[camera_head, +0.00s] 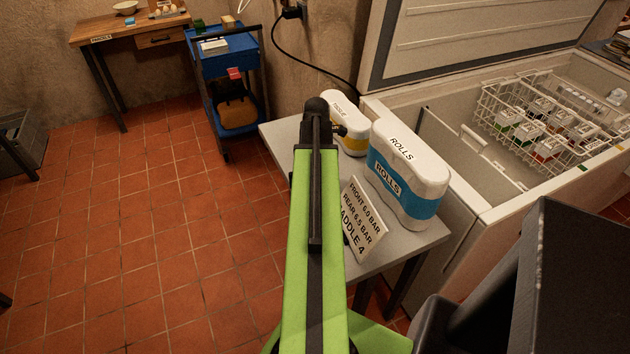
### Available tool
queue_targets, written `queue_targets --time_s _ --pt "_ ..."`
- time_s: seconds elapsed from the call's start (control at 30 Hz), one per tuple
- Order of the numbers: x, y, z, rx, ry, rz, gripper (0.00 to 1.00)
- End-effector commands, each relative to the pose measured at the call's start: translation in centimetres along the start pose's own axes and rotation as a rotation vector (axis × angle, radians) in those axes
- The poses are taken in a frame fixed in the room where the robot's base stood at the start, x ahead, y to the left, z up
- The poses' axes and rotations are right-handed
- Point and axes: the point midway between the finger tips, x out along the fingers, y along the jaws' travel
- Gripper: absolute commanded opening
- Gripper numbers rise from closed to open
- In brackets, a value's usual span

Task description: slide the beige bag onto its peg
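I see no beige bag and no peg that I can make out in this view. A brown-orange bag (238,113) sits on the lower shelf of the blue cart. My green and black arm reaches up the middle of the view and ends in a dark rounded joint beside the small table. Only a small dark part of my gripper (340,130) seems to show past the arm's end, in front of a white and yellow pack. Its fingers are hidden, so I cannot tell whether it holds anything.
A white and blue ROLLS pack (408,180), a white and yellow pack (352,143) and a printed card (362,220) stand on the grey table (275,135). Right is an open chest freezer (530,207) with a wire basket. The blue cart (228,62) and wooden desk (120,30) stand behind.

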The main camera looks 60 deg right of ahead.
Motion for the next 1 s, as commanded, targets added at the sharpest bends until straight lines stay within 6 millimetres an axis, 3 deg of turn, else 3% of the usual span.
queue_targets --time_s 0.03,0.23,0.8,1.0 --pt "0.69 0.0 0.01 0.0 0.0 0.0 0.85" --pt "0.3 -0.01 0.03 0.0 0.0 0.0 0.84" --pt "0.3 -0.02 0.07 0.001 0.0 0.0 0.1" --pt "0.26 -0.02 0.08 0.001 0.0 0.0 0.1"
